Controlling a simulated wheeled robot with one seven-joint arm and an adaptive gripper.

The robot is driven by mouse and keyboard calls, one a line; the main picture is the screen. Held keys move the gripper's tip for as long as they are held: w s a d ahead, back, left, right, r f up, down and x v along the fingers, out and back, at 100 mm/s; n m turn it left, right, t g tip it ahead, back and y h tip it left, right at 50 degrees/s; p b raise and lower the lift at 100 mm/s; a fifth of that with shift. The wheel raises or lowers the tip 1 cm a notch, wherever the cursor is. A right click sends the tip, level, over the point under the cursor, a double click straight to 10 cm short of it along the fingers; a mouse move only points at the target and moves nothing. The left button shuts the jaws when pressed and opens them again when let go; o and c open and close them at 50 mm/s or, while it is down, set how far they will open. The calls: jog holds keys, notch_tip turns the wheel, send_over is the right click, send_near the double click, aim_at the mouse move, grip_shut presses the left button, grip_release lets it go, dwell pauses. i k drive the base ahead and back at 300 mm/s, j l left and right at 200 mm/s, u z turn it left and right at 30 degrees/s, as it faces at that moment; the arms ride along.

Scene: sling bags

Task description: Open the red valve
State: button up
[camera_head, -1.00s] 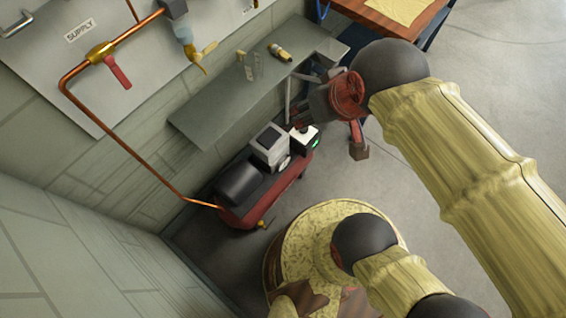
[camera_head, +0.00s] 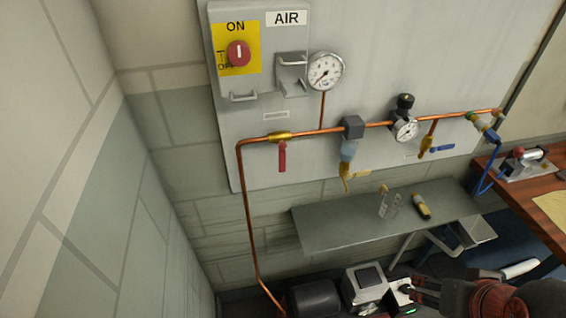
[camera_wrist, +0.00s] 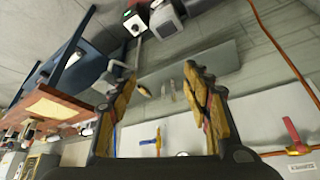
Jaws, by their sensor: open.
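The red valve handle (camera_head: 282,157) hangs down from a brass valve body (camera_head: 279,136) on the copper pipe at the left of the wall panel. The handle stands at right angles to the pipe. In the wrist view the red handle (camera_wrist: 291,132) is at the lower right, to the right of my fingers and apart from them. My gripper (camera_wrist: 158,78) is open and empty, its two fingers spread. In the head view my gripper (camera_head: 425,290) is low at the bottom right, below the shelf and well away from the valve.
A wooden table (camera_head: 545,190) stands at the right. The compressor (camera_head: 315,297) is below.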

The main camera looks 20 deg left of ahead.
aim_at(282, 146)
jog(key=u, duration=0.4)
jog(key=k+j+u, duration=0.1)
jog(key=u, duration=0.65)
jog(key=j+u, duration=0.15)
jog(key=u, duration=0.25)
jog(key=k, duration=0.05)
